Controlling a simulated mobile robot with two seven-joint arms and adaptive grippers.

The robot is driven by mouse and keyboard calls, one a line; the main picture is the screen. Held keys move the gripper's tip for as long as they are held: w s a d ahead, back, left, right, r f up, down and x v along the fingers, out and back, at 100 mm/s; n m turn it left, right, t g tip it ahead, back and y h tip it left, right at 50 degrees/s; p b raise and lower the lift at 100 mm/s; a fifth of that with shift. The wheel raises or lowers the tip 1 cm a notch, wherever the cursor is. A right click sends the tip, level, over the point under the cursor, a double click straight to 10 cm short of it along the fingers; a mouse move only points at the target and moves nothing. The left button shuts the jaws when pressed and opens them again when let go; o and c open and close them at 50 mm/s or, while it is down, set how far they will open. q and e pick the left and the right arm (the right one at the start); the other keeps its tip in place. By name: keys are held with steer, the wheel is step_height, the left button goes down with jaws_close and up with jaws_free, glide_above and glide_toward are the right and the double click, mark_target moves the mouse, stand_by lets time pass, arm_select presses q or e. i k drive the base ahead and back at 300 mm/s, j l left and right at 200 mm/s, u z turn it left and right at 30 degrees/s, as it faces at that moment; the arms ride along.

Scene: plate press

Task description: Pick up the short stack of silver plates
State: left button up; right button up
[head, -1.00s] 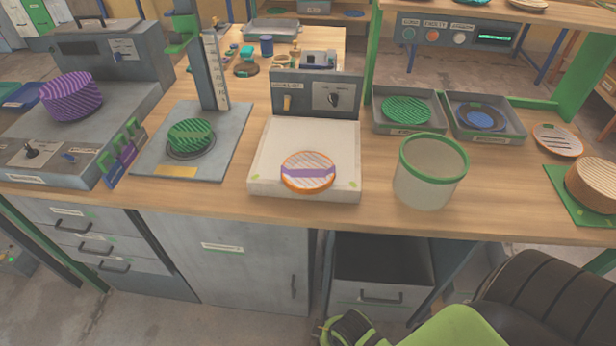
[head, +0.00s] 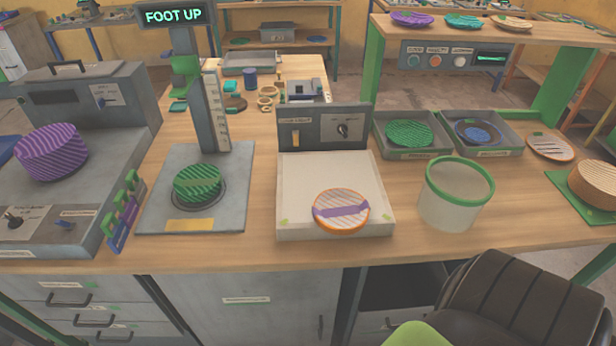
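I see no stack that is plainly silver. An orange-rimmed, pale hatched plate or low stack with a purple band (head: 341,212) lies on the white pad (head: 290,185) of the middle device. A tall purple striped stack (head: 52,152) stands on the left machine. A tan stack (head: 596,182) stands on a green mat at far right. Neither gripper is in view.
A clear bin with a green rim (head: 455,192) stands right of the pad. Grey trays hold green plates (head: 409,133) and blue plates (head: 475,132). A loose striped plate (head: 550,147) lies farther right. A black ridged chair (head: 525,300) stands before the bench. A shelf holds more plates.

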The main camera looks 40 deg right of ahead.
mark_target(339, 212)
steer(key=i+j+z, duration=0.1)
steer(key=z, duration=0.35)
steer(key=j+z, duration=0.1)
steer(key=z, duration=0.3)
steer(key=i+j+z, duration=0.1)
steer(key=z, duration=0.35)
steer(key=j, duration=0.05)
